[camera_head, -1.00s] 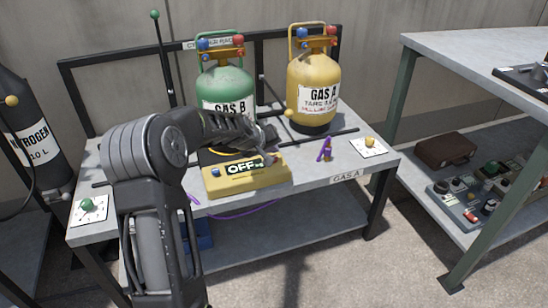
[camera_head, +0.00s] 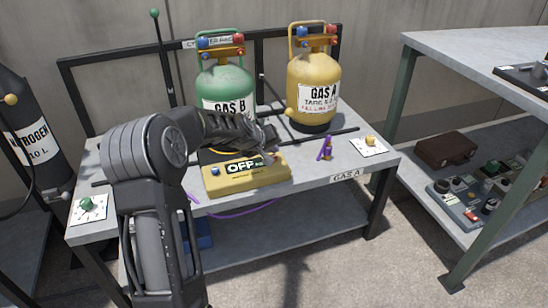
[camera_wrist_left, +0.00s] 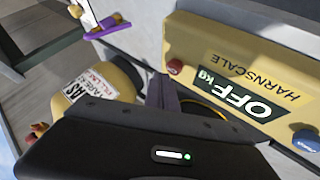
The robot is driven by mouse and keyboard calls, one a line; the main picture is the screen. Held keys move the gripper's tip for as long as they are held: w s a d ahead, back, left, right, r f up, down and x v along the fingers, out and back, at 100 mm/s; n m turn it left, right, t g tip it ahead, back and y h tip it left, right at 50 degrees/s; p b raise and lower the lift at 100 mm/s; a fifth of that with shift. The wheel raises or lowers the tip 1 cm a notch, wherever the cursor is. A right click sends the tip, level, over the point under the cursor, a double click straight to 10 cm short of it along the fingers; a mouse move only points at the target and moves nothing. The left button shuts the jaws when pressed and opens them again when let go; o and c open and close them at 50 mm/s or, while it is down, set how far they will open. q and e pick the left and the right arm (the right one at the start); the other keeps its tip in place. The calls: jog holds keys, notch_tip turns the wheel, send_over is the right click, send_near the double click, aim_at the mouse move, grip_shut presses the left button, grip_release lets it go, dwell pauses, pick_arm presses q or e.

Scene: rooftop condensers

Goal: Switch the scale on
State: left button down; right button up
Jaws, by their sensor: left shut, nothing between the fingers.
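The yellow scale (camera_head: 225,186) sits at the front of the metal table. Its display (camera_head: 244,168) reads OFF. A blue button (camera_head: 215,171) is left of the display and a red button (camera_head: 274,158) right of it. In the left wrist view the red button (camera_wrist_left: 175,67) and blue button (camera_wrist_left: 305,140) sit at either end of the display (camera_wrist_left: 238,92). My left gripper (camera_head: 270,143) is shut and empty, above and just behind the scale's right end, close to the red button. In the wrist view its fingers (camera_wrist_left: 162,90) appear apart from that button. My right gripper is not in view.
The green GAS B cylinder (camera_head: 225,82) stands behind the scale's panel, close to my left arm. The yellow GAS A cylinder (camera_head: 313,82) stands to its right. A purple item (camera_head: 325,150) and a card with a yellow knob (camera_head: 369,146) lie right of the scale.

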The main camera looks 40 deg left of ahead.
pick_arm(q)
jog(key=shift+s+f+b, duration=0.15)
jog(key=shift+f+b, duration=0.95)
jog(key=shift+f, duration=0.05)
dwell(1.2)
jog(key=shift+w+r+p, duration=0.2)
jog(key=shift+r+p, duration=0.7)
jog(key=shift+r, duration=0.3)
notch_tip(320, 180, up, 5)
jog(key=p, duration=0.4)
dwell(0.6)
